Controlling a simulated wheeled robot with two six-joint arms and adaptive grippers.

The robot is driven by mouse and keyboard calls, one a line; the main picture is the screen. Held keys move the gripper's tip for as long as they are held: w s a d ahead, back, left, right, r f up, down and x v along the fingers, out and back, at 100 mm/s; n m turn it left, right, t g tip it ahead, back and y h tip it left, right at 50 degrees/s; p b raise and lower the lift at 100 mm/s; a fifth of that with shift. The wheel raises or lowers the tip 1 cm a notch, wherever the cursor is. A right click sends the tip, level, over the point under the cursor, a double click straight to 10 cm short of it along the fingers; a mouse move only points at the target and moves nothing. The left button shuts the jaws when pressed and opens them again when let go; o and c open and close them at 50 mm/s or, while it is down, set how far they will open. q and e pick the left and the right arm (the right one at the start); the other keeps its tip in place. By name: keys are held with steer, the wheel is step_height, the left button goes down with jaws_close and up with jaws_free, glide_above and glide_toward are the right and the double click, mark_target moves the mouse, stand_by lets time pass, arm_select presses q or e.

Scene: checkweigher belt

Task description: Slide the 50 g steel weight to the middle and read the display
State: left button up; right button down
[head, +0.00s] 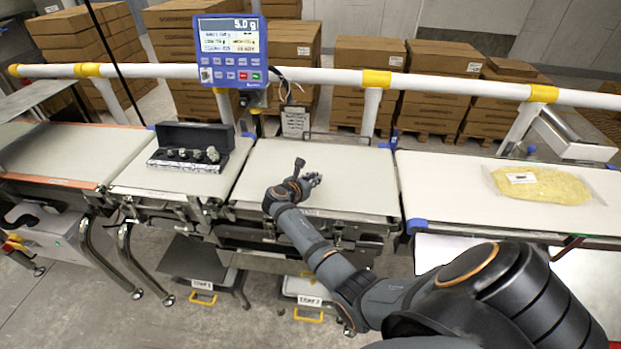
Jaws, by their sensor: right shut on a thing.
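My right gripper (303,180) is low over the white belt (345,185) of the middle weighing section, left of that belt's middle. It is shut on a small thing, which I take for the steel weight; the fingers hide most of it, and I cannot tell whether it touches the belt. The blue display unit (231,50) hangs above the back of the belts. Its top line appears to read 5.0 g; the smaller lines are too small to read. My left gripper is not in view.
An open black case (180,134) with several steel weights stands on the belt to the left. A bag of yellow food (540,185) lies on the right belt. A white rail (320,76) with yellow joints runs behind. The middle belt is otherwise clear.

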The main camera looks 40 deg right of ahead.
steer(key=shift+s+d, duration=0.1)
steer(key=c, duration=1.2)
jaws_free()
steer(key=v, duration=0.7)
steer(key=shift+s+a, duration=0.1)
steer(key=shift+a, duration=0.1)
steer(key=shift+r, duration=0.1)
